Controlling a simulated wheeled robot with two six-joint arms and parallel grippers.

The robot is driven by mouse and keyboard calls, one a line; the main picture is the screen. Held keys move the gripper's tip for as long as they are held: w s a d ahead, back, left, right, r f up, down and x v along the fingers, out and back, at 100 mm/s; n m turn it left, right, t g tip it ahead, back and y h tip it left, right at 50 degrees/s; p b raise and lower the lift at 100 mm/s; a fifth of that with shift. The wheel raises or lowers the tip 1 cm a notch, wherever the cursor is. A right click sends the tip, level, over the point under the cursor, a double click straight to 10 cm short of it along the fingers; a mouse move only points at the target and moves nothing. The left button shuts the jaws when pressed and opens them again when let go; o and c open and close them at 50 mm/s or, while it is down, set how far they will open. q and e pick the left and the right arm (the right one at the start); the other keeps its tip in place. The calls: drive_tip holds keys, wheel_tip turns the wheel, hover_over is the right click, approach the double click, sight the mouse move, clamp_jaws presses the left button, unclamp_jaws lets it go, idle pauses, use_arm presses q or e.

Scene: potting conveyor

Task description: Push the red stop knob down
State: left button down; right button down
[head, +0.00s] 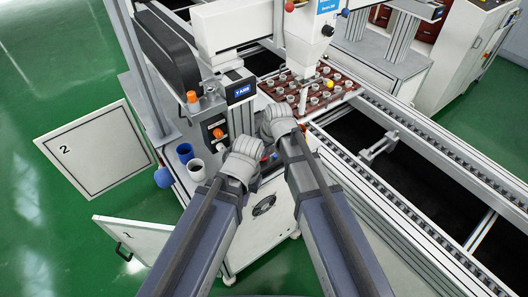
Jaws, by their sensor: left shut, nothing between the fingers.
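An orange-red knob (217,133) sits on a dark control panel (212,123) on the machine's near side, left of both grippers. A small red part (264,158) with blue beside it shows in the gap between my grippers, mostly hidden; I cannot tell which of these is the stop knob. My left gripper (248,153) is shut and empty, just left of the red part and below and right of the panel. My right gripper (279,121) is above and right of it, at the machine's edge near the tray; its fingers are not clear enough to judge.
A blue cup (185,152) and a white cup (197,170) stand left of my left gripper. A reddish tray (346,94) with several small pots lies behind on the conveyor. An orange lamp (192,97) stands above the panel. The conveyor rail (420,130) runs along the right.

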drive_tip(key=shift+r, duration=0.1)
drive_tip(key=shift+r+p, duration=0.45)
drive_tip(key=shift+p, duration=0.2)
drive_tip(key=p+v, duration=1.2)
drive_tip(key=shift+w+a+r, duration=0.2)
drive_tip(key=shift+w+r, duration=0.1)
drive_tip(key=shift+r, duration=0.2)
drive_tip(key=s+d+f+m+g+h+b, duration=0.1)
drive_tip(key=s+d+f+b, duration=0.1)
drive_tip(key=s+f+b, duration=0.2)
drive_tip(key=s+d+f+m+g+h+b, duration=0.2)
drive_tip(key=s+f, duration=0.3)
drive_tip(key=s, duration=0.6)
drive_tip(key=shift+s+d+b, duration=0.15)
drive_tip(key=shift+d+b, duration=0.1)
drive_tip(key=shift+b, duration=0.6)
